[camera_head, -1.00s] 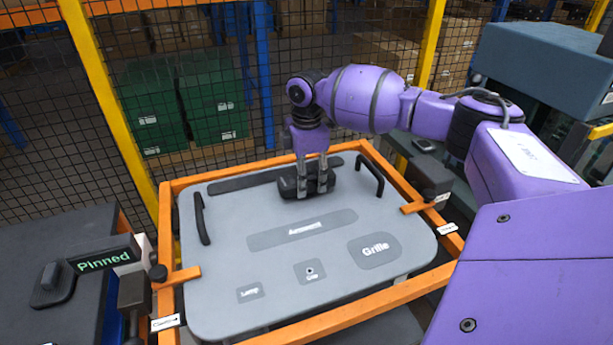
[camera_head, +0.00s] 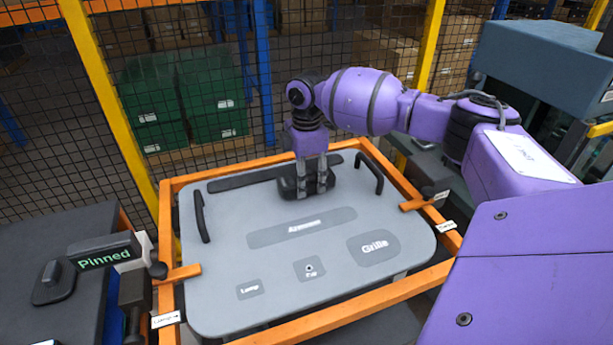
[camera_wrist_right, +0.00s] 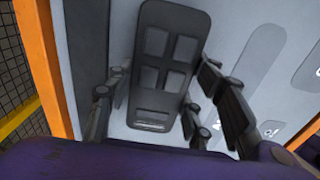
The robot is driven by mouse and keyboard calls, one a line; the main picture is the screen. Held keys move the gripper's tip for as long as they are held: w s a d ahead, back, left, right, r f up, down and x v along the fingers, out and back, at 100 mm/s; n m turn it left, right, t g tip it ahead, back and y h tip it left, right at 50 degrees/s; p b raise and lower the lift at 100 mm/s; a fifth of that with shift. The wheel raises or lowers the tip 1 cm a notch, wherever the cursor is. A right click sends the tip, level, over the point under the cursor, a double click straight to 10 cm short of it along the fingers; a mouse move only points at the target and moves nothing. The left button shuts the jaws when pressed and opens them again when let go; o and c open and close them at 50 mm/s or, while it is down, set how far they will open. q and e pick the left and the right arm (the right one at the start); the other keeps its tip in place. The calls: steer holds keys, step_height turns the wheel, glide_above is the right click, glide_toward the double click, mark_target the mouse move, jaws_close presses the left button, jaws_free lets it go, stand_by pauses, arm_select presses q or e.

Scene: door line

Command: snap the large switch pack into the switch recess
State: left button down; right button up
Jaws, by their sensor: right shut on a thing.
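The large switch pack (camera_head: 289,188) is a dark block at the far middle of the grey door panel (camera_head: 225,233). The right wrist view shows its dark face (camera_wrist_right: 172,42) with several lighter square keys. My right gripper (camera_head: 312,190) points down at the panel and is shut on the pack; its fingers lie along both sides in the right wrist view (camera_wrist_right: 155,118). The switch recess is not visible; the pack and gripper cover that spot. I cannot tell whether the pack is seated or just above the panel. My left gripper is not in view.
An orange frame (camera_head: 325,318) surrounds the panel, with clamps (camera_head: 178,275) at its sides. Two black handles (camera_head: 201,217) (camera_head: 369,174) rise near the pack. Labelled recesses "Armrest" (camera_head: 302,228), "Grille" (camera_head: 374,247), "Lamp" and "Cap" are empty. A "Pinned" sign (camera_head: 104,256) stands left.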

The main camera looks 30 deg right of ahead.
steer(key=shift+s+f, duration=0.1)
steer(key=shift+f, duration=0.6)
stand_by(1.0)
steer(key=o, duration=1.4)
steer(key=shift+c, duration=0.2)
step_height(320, 180, up, 12)
